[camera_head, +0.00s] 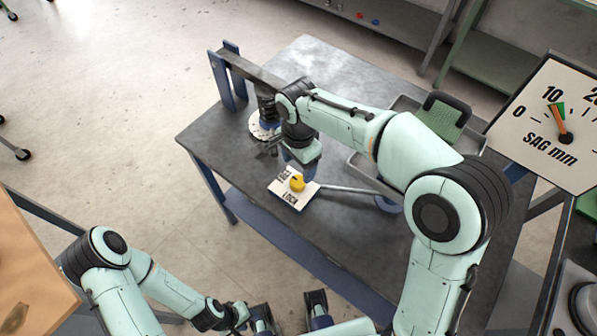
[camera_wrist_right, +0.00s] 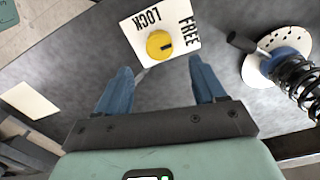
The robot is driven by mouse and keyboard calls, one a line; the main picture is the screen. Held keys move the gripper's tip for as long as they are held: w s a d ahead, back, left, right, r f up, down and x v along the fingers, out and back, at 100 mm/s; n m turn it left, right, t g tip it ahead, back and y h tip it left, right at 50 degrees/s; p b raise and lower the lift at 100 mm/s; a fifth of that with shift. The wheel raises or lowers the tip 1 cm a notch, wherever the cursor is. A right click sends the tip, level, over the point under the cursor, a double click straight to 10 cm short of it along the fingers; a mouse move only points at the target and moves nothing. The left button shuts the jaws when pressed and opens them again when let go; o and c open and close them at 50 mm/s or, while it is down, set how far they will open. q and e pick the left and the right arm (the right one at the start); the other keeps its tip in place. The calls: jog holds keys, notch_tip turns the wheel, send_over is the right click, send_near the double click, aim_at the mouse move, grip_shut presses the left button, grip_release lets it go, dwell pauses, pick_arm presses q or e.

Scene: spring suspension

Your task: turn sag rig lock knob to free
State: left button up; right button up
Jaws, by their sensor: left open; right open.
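The yellow lock knob (camera_head: 297,183) sits on a white plate (camera_head: 308,188) marked LOCK and FREE on the grey table. In the right wrist view the knob (camera_wrist_right: 158,44) has a dark mark right of its centre, on the side of the word FREE. My right gripper (camera_wrist_right: 162,72) is open; its blue fingers point toward the plate, apart from the knob, with nothing between them. In the head view this gripper (camera_head: 301,168) is just above the knob, partly hidden by its own arm. My left gripper (camera_head: 290,314) is open and empty at the bottom, off the table.
A black coil spring (camera_wrist_right: 297,78) stands on a round white marked base (camera_wrist_right: 255,72), beside a blue frame (camera_head: 229,80). A SAG mm dial (camera_head: 540,140) at right has an orange needle near 10 and a green sector. A tray with a green-backed item (camera_head: 443,115) lies behind my right arm.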

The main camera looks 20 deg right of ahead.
aim_at(298, 180)
notch_tip(298, 180, up, 5)
jog(key=shift+r+p, duration=0.2)
jog(key=shift+p, duration=0.1)
dwell(0.4)
